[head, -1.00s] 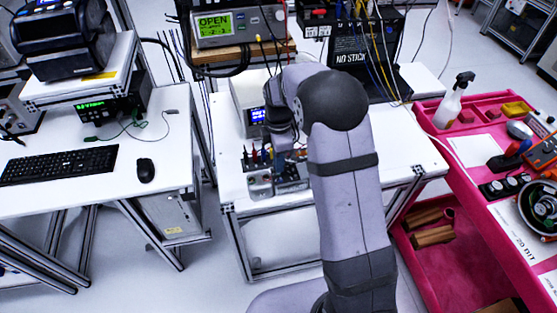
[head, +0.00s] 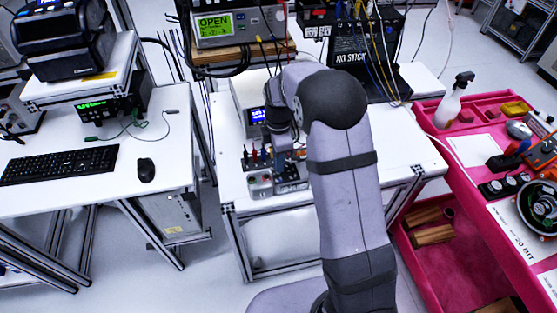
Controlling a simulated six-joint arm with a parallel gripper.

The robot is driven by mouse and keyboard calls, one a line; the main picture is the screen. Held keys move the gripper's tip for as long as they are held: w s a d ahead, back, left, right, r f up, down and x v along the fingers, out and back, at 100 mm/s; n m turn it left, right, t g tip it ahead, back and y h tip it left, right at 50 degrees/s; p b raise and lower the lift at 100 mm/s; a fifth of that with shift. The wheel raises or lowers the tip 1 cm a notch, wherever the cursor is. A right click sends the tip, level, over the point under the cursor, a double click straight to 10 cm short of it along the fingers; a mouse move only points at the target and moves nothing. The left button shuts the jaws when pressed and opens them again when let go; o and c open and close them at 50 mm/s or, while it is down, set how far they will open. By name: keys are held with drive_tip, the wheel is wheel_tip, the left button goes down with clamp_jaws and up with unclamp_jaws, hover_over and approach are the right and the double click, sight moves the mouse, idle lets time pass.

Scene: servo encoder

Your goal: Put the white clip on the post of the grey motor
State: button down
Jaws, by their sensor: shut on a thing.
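My gripper (head: 281,146) is small and dark in the head view, pointing down over the fixture on the middle white bench. Its fingers are partly lost against the parts below and my own arm. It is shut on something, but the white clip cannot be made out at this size. The grey fixture (head: 263,183) stands at the bench's front left, with several coloured plugs along its back. The grey motor and its post cannot be told apart from the fixture parts below my gripper. Whether the clip touches the post cannot be seen.
A boxed instrument with a blue display (head: 258,115) stands just behind my gripper. A supply reading OPEN (head: 213,25) is on the shelf above. The bench (head: 232,172) is clear left of the fixture. A pink trolley (head: 437,139) stands to the right.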

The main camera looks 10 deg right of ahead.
drive_tip(key=shift+f, duration=0.15)
idle(0.3)
drive_tip(key=c, duration=1.7)
unclamp_jaws()
drive_tip(key=shift+r+p, duration=2.85)
drive_tip(key=shift+r, duration=0.7)
drive_tip(key=shift+f, duration=0.1)
